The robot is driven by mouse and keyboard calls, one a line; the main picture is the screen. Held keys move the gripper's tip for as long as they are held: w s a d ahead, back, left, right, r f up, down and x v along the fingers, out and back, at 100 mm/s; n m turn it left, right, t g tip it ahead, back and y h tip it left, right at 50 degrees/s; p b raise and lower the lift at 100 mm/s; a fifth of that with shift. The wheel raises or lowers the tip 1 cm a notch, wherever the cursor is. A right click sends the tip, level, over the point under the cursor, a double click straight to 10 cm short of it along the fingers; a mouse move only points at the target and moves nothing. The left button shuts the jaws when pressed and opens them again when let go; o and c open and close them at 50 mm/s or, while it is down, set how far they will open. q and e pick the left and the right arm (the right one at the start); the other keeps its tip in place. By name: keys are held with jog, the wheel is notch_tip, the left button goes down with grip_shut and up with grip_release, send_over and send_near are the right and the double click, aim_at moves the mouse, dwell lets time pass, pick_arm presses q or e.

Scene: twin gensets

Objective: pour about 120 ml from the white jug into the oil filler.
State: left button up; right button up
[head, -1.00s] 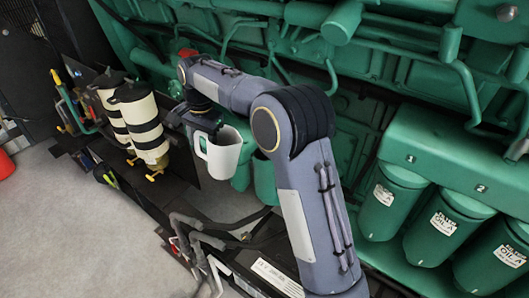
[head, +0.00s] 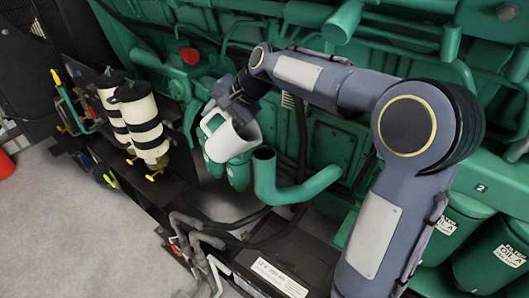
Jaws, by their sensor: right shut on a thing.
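The white jug (head: 233,143) hangs in the air in front of the green engine, left of the picture's middle. My right gripper (head: 226,107) is shut on it at its upper left, near the handle. The jug looks tilted, with its rim leaning to the right. Its contents cannot be made out, and no stream of liquid shows. A curved green pipe with an open upturned mouth, which looks like the oil filler (head: 265,172), stands just right of the jug. The jug's rim is near that mouth, slightly above and left of it. My left gripper is not in view.
Two cream and black striped canisters (head: 149,134) stand on a dark shelf at the left. Green oil filters (head: 493,262) are at the lower right. A red cap (head: 189,56) is on the engine. Dark hoses and a black battery (head: 270,268) lie below.

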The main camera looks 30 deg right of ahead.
aim_at(225, 113)
jog(key=shift+s+d+r+t, duration=0.2)
jog(key=shift+r+t, duration=0.1)
jog(key=shift+r, duration=0.1)
jog(key=shift+s+f+y+b, duration=0.2)
jog(key=shift+y+b, duration=0.2)
jog(key=shift+b, duration=0.5)
jog(key=shift+s+d+r+t+y+b, duration=0.3)
jog(key=shift+t+b, duration=0.4)
jog(key=shift+b, duration=1.35)
jog(key=shift+s+d+r+t+y+b, duration=0.3)
jog(key=shift+r+t+y+b, duration=0.25)
jog(key=shift+b, duration=1.1)
jog(key=shift+b, duration=0.35)
jog(key=shift+s+d+r+b, duration=0.1)
jog(key=shift+r+b, duration=0.05)
jog(key=shift+b, duration=0.2)
jog(key=shift+s+d+r+t+y+b, duration=0.6)
jog(key=shift+t+y+b, duration=0.3)
jog(key=shift+b, duration=1.7)
jog(key=shift+a+r, duration=0.1)
jog(key=shift+r, duration=0.05)
